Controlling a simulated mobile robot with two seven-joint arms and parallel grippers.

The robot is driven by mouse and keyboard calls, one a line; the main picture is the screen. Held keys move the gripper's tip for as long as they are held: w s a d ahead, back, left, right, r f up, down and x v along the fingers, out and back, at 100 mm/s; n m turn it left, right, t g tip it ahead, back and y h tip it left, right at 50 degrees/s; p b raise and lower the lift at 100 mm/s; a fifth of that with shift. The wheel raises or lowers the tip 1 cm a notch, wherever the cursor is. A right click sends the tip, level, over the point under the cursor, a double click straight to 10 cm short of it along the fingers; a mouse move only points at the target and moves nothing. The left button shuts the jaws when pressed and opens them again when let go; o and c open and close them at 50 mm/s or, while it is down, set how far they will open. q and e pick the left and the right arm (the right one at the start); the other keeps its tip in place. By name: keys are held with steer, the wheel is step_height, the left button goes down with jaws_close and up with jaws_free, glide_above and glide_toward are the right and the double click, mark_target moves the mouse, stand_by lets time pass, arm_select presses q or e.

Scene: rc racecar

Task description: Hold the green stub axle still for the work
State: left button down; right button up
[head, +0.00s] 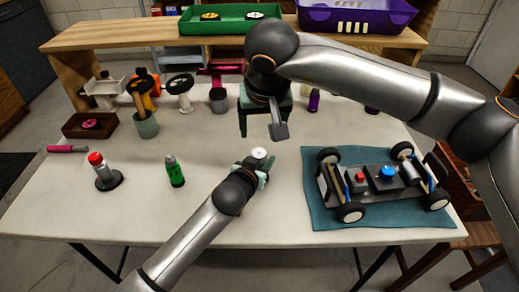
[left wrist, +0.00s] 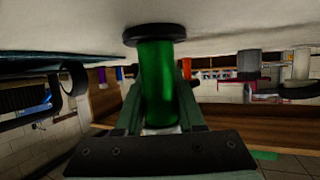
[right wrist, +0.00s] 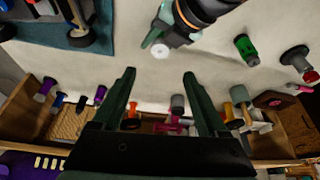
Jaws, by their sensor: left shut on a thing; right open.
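The green stub axle (left wrist: 157,85) is a green cylinder with a black flange, held between the fingers of my left gripper (left wrist: 158,110). The flange is at the table surface; I cannot tell if it touches. In the head view my left gripper (head: 260,170) is low over the middle of the table, with the axle's white end (head: 259,153) showing upward. The white end also shows in the right wrist view (right wrist: 160,50). My right gripper (right wrist: 160,85) is open and empty, above and behind the left one; in the head view it is partly hidden by its own arm.
An RC car chassis (head: 375,180) sits on a blue mat (head: 320,215) at the right. Several parts line the back, before a wooden shelf (head: 130,38). The front left table is clear.

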mark_target(259, 153)
steer(key=x, duration=1.2)
steer(key=shift+r, duration=0.1)
jaws_close()
